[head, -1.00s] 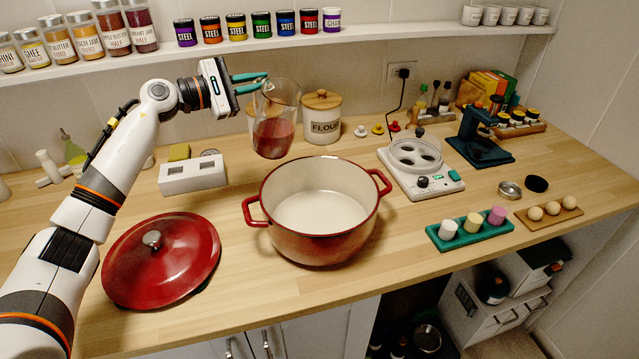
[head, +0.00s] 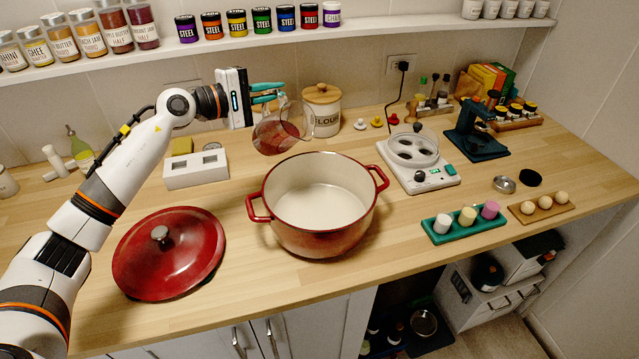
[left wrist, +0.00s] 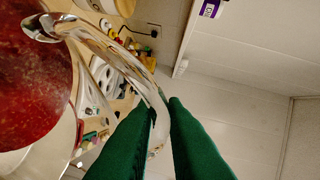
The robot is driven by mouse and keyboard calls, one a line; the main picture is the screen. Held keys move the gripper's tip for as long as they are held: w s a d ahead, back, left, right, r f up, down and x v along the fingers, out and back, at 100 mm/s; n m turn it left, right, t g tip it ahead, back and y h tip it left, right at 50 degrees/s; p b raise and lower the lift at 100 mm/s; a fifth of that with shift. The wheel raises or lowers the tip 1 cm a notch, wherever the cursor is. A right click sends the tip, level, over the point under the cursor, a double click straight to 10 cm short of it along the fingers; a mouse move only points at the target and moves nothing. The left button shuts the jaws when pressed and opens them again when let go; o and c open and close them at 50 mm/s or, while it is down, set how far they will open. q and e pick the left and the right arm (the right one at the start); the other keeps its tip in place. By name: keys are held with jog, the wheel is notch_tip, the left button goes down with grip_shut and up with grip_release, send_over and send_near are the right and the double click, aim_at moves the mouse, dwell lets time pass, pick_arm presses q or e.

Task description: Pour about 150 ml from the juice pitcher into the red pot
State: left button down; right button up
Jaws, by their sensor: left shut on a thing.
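The clear glass juice pitcher (head: 283,129) holds red juice and hangs in the air behind and above the back-left rim of the red pot (head: 312,240). It is tilted, its mouth toward the right. My left gripper (head: 267,93) is shut on the pitcher's handle; in the left wrist view its green fingers (left wrist: 158,125) close around the clear handle, with the red juice (left wrist: 35,70) at the left. The pot stands open on the counter, and its visible inside is pale, with no red juice showing. No stream is visible. My right gripper is not in view.
The red lid (head: 170,253) lies left of the pot. A white block with holes (head: 196,170) and the flour canister (head: 322,110) stand behind. A white hot plate (head: 418,160) and a teal tray (head: 466,224) are to the right. A shelf of jars runs above.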

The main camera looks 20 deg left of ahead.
aim_at(284, 104)
pick_arm(q)
jog(key=shift+s+d+f+m, duration=0.2)
jog(key=shift+d+f+m, duration=0.1)
jog(key=shift+m, duration=0.2)
jog(key=shift+s+d+f+m+y+p, duration=0.1)
jog(key=shift+s+d+m+y+p, duration=0.1)
jog(key=shift+d+m+p, duration=0.45)
jog(key=shift+s+d+m+y+p, duration=0.1)
jog(key=shift+s+m+y+p, duration=0.2)
jog(key=shift+p, duration=0.7)
jog(key=shift+d+m+p, duration=0.25)
jog(key=shift+m+p, duration=0.1)
jog(key=shift+p, duration=0.3)
jog(key=shift+s+d+f+m+p, duration=0.1)
jog(key=shift+s+d+m+p, duration=0.15)
jog(key=shift+p, duration=0.4)
jog(key=shift+s+d+f+m, duration=0.1)
jog(key=shift+d+m, duration=0.15)
jog(key=shift+s+d+f+t+p, duration=0.1)
jog(key=shift+s+d+t+p, duration=0.2)
jog(key=shift+d+p, duration=0.15)
jog(key=shift+s+d+f+m+p, duration=0.2)
jog(key=shift+s+m+p, duration=0.1)
jog(key=shift+m+p, duration=0.35)
jog(key=shift+s+d+y, duration=0.1)
jog(key=shift+d+y, duration=0.05)
jog(key=shift+y, duration=0.15)
dwell(0.3)
